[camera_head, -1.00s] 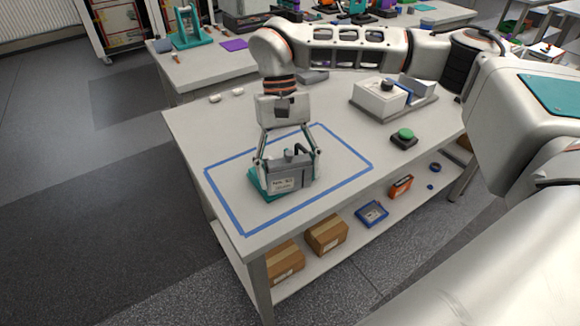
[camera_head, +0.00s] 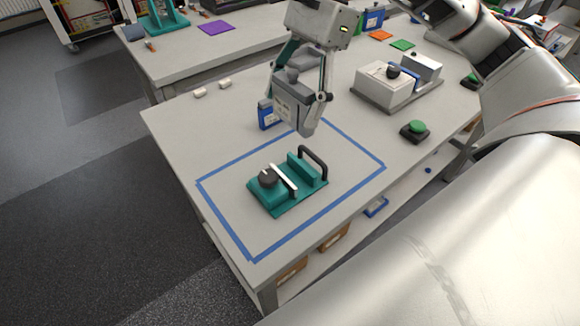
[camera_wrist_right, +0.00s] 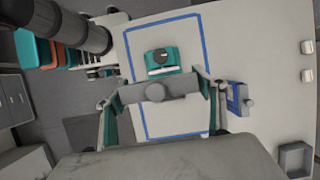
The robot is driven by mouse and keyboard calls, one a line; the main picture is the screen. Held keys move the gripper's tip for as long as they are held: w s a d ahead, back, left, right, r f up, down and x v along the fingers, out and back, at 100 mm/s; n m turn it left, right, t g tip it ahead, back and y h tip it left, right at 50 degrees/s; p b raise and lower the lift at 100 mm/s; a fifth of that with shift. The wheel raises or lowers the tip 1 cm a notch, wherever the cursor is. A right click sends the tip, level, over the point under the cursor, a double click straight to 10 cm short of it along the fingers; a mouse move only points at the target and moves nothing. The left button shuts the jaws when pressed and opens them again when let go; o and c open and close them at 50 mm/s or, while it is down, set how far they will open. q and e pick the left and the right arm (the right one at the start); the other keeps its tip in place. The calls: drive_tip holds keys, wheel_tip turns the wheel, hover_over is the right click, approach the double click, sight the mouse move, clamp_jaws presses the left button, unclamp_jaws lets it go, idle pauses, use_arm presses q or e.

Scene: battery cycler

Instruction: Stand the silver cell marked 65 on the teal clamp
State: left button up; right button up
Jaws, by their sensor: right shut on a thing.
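My right gripper (camera_head: 300,88) is shut on a silver-grey cell (camera_head: 295,110) with a pale label, too small to read. It holds the cell in the air above the back part of the blue-taped area. The cell also shows between the fingers in the right wrist view (camera_wrist_right: 156,91). The teal clamp (camera_head: 270,203) lies on the table inside the tape, in front of and below the cell. It has a dark knob, a white bar and a black handle, and nothing stands on it. My left gripper is not in view.
A white box with a black knob (camera_head: 384,83) and a green button (camera_head: 416,127) are to the right. The table left of the tape is mostly clear, with two small pale pieces (camera_head: 200,92).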

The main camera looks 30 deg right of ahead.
hover_over(292, 180)
wheel_tip(292, 180, down, 17)
drive_tip(key=shift+f, duration=0.1)
idle(0.4)
drive_tip(key=shift+f+b, duration=0.1)
drive_tip(key=shift+b, duration=0.25)
drive_tip(key=o, duration=1.4)
drive_tip(key=v, duration=1.2)
drive_tip(key=shift+s, duration=0.1)
